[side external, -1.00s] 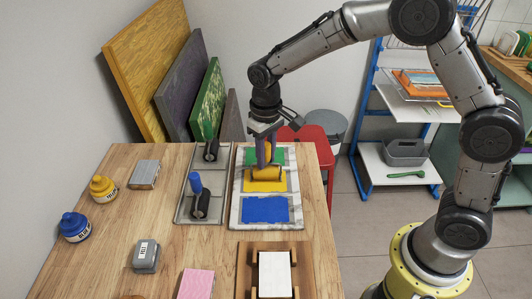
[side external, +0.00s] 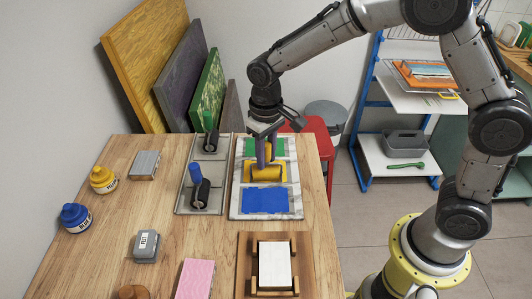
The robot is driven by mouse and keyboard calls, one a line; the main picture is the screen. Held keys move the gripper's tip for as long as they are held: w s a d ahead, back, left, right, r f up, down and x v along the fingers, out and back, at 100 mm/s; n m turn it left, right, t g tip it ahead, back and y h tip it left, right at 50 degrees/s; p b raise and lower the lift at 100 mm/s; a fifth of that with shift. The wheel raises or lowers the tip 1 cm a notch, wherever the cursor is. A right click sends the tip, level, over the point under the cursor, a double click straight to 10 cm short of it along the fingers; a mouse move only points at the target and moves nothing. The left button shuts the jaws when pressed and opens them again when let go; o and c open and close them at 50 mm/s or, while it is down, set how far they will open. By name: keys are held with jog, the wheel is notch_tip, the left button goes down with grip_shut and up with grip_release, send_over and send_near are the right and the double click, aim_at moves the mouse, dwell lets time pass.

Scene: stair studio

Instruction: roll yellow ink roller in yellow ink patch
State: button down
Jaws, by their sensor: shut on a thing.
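The yellow ink roller (side external: 267,173) lies across the yellow ink patch (side external: 279,181), which is the middle of three patches on a pale marbled slab (side external: 237,207). My gripper (side external: 262,160) points down over the slab and is shut on the roller's upright handle. The gripper fingers hide most of the handle. The roller's drum appears to rest on the patch, though the exact contact is hard to tell.
A green patch (side external: 279,148) lies behind and a blue patch (side external: 265,200) in front. Left of the slab, a grey tray (side external: 183,209) holds a blue-handled roller (side external: 201,190) and a green-handled roller (side external: 211,138). A wooden frame (side external: 245,262) stands in front.

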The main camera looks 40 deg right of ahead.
jog(key=shift+r, duration=3.55)
